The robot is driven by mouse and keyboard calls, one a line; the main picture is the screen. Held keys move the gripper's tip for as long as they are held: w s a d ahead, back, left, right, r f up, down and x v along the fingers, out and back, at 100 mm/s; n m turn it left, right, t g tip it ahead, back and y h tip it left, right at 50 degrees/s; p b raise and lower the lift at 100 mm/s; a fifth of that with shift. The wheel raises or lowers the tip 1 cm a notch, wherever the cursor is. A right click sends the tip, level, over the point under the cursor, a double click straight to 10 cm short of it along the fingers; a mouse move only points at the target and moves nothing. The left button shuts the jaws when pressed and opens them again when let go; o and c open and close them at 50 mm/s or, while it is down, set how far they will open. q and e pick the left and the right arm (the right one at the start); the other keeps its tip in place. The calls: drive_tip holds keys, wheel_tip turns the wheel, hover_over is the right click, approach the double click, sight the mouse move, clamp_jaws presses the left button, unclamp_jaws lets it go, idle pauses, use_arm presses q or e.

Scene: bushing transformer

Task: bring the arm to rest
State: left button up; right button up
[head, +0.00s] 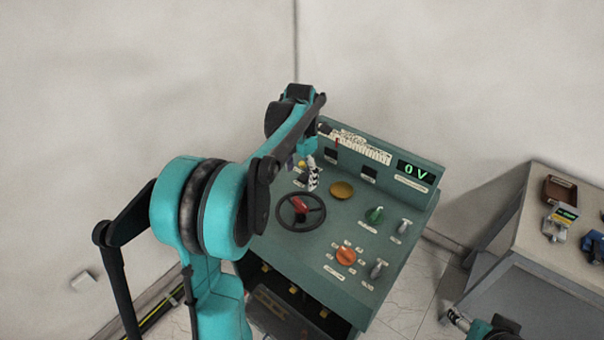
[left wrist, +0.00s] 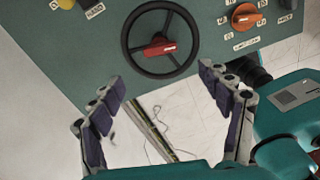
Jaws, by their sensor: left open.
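My left arm comes in from the left and reaches over the green control console (head: 285,255). My left gripper (head: 312,178) is above the console top, near the black handwheel with a red part (head: 302,212), and is partly hidden by its own arm. In the left wrist view, the gripper (left wrist: 163,80) has its two fingers spread wide with nothing between them. The handwheel (left wrist: 160,48) lies beyond the fingertips, apart from them. Part of my right gripper (head: 458,320) shows at the bottom right edge; its jaws cannot be made out.
A grey table (head: 520,240) with several small devices stands at right. Walls close in behind the console.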

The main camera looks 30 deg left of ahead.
use_arm(q)
drive_tip(key=s+d+f+m+t+b, duration=0.3)
drive_tip(key=s+d+f+m+b, duration=0.2)
drive_tip(key=m, duration=1.1)
drive_tip(key=s+d+f+m+t+b, duration=0.4)
drive_tip(key=s+d+m, duration=0.6)
drive_tip(key=s+m, duration=0.4)
drive_tip(key=shift+s+d+f+m+b, duration=0.25)
drive_tip(key=shift+d+f+m+b, duration=0.15)
drive_tip(key=shift+f+m+b, duration=0.45)
drive_tip(key=shift+r, duration=0.2)
